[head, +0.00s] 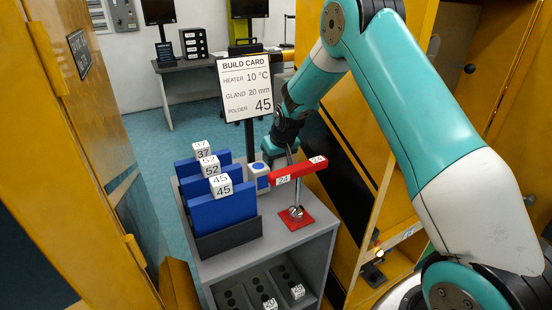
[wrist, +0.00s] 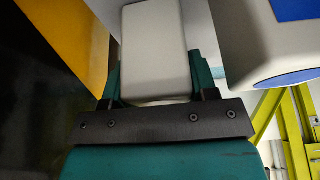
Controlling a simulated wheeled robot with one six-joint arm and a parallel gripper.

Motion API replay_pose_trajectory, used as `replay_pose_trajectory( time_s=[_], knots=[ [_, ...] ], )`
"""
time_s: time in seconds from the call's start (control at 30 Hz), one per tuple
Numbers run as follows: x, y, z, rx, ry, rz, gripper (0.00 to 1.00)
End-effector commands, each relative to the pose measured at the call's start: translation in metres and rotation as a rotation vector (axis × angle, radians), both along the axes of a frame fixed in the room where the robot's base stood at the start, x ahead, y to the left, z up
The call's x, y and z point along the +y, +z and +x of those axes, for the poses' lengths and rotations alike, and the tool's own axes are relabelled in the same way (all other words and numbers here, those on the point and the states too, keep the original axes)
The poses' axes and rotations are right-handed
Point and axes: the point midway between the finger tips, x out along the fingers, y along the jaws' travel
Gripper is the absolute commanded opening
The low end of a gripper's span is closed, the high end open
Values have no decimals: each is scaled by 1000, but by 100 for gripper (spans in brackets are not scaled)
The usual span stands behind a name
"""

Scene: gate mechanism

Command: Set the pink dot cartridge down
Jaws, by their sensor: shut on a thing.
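In the wrist view my gripper (wrist: 158,78) is shut on a pale off-white block, the cartridge (wrist: 153,45), with one teal finger on each side. No pink dot shows on the face in view. In the head view my gripper (head: 287,143) is above the back right of the grey cabinet, behind the red bar, and its fingertips and the held cartridge are hidden there. A white cartridge with a blue dot (head: 258,176) stands on the cabinet, left of my gripper. In the wrist view this blue-marked block (wrist: 262,55) is close to the right of the held one.
A red bar (head: 299,172) marked 24 sits on a metal post over a red base. Blue folders (head: 222,208) stand in a dark rack at the left. The build card (head: 245,88) stands behind. Yellow panels (head: 75,190) flank the cabinet (head: 265,250).

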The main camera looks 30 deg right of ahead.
Motion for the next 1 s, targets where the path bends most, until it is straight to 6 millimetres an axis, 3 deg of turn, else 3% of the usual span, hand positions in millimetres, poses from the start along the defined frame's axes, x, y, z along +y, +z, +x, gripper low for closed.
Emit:
replay_pose_trajectory(
  time_s=[0.1, 0.13, 0.2, 0.57, 1.0],
  knots=[
    [0, -2, 0, -1, 0, 0, 24],
    [0, -2, 0, 0, 0, 0, 55],
    [0, -1, 0, 0, 0, 0, 64],
    [0, 8, -2, -3, 0, 0, 64],
    [0, 88, -36, -3, 0, 0, 64]
  ],
)
